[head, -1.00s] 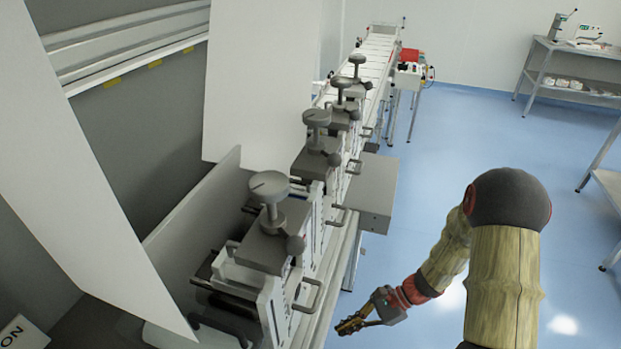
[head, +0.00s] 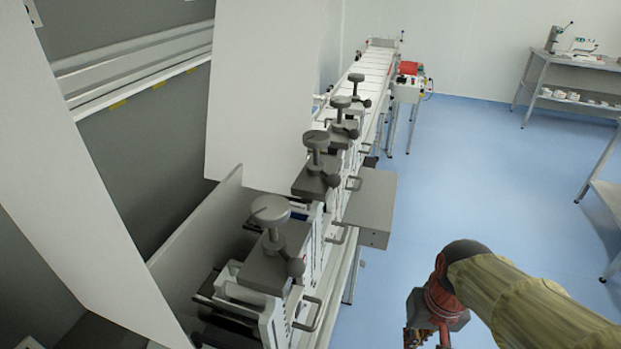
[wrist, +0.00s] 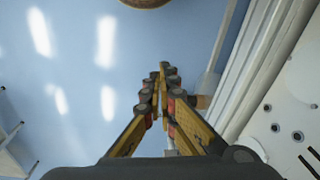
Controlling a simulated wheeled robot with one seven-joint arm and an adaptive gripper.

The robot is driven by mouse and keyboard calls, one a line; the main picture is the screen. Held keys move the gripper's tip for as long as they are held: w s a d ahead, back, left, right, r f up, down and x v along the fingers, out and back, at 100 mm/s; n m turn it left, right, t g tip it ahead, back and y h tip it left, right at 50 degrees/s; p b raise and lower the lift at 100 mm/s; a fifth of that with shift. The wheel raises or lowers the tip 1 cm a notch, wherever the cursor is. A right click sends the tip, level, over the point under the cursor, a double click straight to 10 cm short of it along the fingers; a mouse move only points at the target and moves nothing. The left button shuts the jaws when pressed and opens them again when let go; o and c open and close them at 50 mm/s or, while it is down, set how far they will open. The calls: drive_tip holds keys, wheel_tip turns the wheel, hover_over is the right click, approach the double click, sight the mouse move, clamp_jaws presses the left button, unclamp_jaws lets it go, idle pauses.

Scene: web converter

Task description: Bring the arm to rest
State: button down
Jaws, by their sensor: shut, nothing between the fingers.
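My gripper (wrist: 162,92) shows in the wrist view with its yellow-and-black fingers meeting at the tips, shut and empty. Blue floor lies beyond it. In the head view my gripper (head: 420,338) is at the bottom edge, partly cut off, below the red wrist joint of my arm. It is to the right of the web converter (head: 285,245) and apart from it. My arm comes in from the lower right corner, in a covered yellowish sleeve.
The converter's row of grey clamp units with knobs (head: 270,209) runs away from me. A grey box (head: 371,200) juts from its right side. A shelf table (head: 570,62) stands at the far right. Blue floor (head: 460,150) is open between.

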drive_tip(key=s+r+t, duration=0.1)
drive_tip(key=r+t, duration=0.1)
drive_tip(key=r, duration=0.4)
drive_tip(key=s+a+r+n+t+p, duration=0.1)
drive_tip(key=s+r+t, duration=0.1)
drive_tip(key=r, duration=0.4)
drive_tip(key=shift+a+r+n+t+h, duration=0.2)
drive_tip(key=shift+a+n+t+h, duration=0.1)
